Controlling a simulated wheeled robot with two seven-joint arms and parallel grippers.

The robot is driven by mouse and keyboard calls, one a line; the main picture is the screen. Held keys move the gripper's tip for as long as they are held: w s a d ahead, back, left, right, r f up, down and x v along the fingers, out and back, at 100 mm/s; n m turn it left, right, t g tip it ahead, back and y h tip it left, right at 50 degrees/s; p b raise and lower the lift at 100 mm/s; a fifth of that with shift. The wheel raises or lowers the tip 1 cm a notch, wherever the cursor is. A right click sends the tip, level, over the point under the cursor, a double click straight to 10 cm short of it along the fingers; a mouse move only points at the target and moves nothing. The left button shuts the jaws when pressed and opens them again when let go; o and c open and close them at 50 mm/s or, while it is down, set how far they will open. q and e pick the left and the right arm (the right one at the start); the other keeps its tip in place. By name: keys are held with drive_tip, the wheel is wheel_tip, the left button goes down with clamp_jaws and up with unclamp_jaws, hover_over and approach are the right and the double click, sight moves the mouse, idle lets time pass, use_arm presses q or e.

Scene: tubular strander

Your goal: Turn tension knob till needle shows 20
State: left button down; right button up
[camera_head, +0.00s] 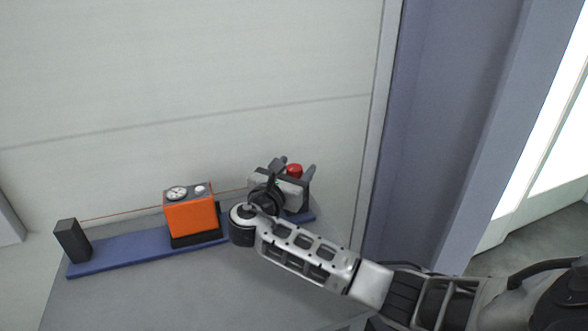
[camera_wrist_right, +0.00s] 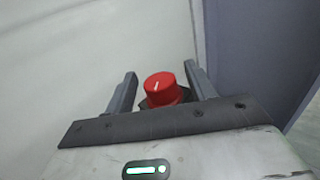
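The red tension knob (camera_head: 294,171) stands at the right end of the blue base. My right gripper (camera_head: 295,167) is open at the knob. Its two fingers (camera_wrist_right: 162,86) stand on either side of the knob, with a visible gap to each. The round white gauge (camera_head: 177,193) sits on top of the orange box (camera_head: 190,217); its needle is too small to read. My left gripper is not in view.
The blue base (camera_head: 120,254) lies on a grey table (camera_head: 200,290) against a pale wall. A dark block (camera_head: 72,241) stands at its left end. A thin reddish wire (camera_head: 120,213) runs along behind. A blue-grey post (camera_head: 435,120) rises at the right.

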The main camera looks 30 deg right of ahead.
drive_tip(key=v, duration=1.6)
drive_tip(key=shift+b, duration=0.45)
